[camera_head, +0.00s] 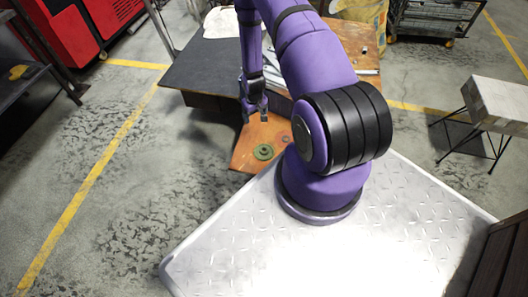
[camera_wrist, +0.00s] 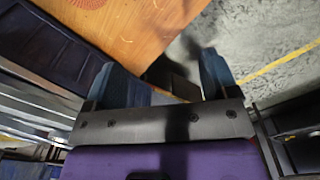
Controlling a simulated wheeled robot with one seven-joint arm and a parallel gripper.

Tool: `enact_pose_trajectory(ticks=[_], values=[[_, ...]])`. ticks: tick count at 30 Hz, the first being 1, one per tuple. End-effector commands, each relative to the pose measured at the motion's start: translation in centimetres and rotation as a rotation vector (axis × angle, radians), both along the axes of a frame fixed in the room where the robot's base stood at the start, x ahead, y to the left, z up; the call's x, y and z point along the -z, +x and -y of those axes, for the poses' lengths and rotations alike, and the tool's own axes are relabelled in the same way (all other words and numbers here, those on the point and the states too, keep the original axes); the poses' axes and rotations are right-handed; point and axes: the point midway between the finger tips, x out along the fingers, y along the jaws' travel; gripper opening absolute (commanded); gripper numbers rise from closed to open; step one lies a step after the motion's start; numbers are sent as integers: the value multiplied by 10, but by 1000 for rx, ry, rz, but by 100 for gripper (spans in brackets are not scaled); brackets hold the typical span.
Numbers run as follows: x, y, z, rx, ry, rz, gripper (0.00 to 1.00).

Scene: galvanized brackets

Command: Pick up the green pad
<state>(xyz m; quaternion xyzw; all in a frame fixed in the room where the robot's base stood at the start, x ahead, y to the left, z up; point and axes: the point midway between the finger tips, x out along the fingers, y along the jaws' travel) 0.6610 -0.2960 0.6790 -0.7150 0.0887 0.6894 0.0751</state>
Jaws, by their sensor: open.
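The green pad (camera_head: 263,152) is a small round disc with a darker middle. It lies flat on the orange-brown wooden surface (camera_head: 244,160), near its front edge, in the head view. My gripper (camera_head: 255,119) hangs beyond the pad and slightly left of it, pointing down. It is apart from the pad, with nothing visible between its jaws. In the wrist view, my gripper (camera_wrist: 165,72) shows two separated bluish fingers, with wood and floor beyond them. I do not see the pad in the wrist view.
A reddish round mark or disc (camera_head: 285,139) is right of the pad, close to my arm. A dark flat panel (camera_head: 205,70) covers the table's left part. My arm hides some of the wood. A pale-topped stool (camera_head: 497,103) stands at right. The floor at left is clear.

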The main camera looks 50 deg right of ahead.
Motion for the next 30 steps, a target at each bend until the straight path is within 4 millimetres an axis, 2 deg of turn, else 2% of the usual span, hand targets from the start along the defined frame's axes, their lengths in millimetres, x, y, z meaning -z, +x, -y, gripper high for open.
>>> enact_pose_trajectory(ticks=[1,3,7,12,24,30], values=[[22,-13,0,7,7,-13,80],[44,-25,-2,11,14,-21,80],[73,-43,-3,18,20,-30,80],[91,-54,-5,21,25,-35,80],[139,-54,-5,21,24,-34,80],[150,-55,-5,22,25,-35,80]])
